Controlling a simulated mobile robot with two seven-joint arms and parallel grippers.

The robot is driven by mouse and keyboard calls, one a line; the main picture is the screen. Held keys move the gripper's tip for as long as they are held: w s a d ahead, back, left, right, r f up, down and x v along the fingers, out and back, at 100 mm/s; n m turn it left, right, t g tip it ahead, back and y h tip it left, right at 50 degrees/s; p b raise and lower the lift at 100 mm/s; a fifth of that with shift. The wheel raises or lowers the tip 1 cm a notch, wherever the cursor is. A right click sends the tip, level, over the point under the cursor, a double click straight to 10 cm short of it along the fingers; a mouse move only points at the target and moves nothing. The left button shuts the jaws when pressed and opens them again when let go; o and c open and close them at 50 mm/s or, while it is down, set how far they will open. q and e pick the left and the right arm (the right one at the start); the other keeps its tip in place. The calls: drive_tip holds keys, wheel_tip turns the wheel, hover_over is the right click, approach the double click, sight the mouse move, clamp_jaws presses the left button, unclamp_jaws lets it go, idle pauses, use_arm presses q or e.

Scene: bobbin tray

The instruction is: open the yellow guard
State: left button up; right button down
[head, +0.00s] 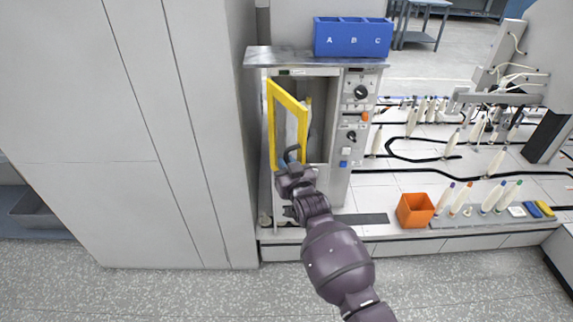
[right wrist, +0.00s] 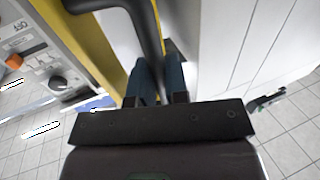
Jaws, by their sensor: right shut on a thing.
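The yellow guard (head: 271,125) is a yellow-framed door on the front of a grey machine. In the head view it stands partly swung out, hinged at the left, with the machine's inside showing behind it. My right gripper (head: 288,168) is at the guard's lower right side, at a dark curved handle (head: 292,152). In the right wrist view the gripper's fingers (right wrist: 160,80) are shut on the dark handle (right wrist: 146,30), with the guard's yellow frame (right wrist: 95,45) beside it. My left gripper is not in view.
The machine's control panel (head: 352,120) with knobs is right of the guard. A blue A-B-C bin (head: 352,51) stands on top. A tall grey cabinet (head: 160,130) is close on the left. An orange box (head: 415,210) and several bobbins stand on the table at right.

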drive_tip(key=c, duration=1.1)
unclamp_jaws()
drive_tip(key=shift+c, duration=0.2)
drive_tip(key=shift+s, duration=0.1)
drive_tip(key=p+v, duration=0.1)
drive_tip(key=v, duration=0.9)
drive_tip(key=shift+s, duration=0.3)
drive_tip(key=shift+d, duration=0.1)
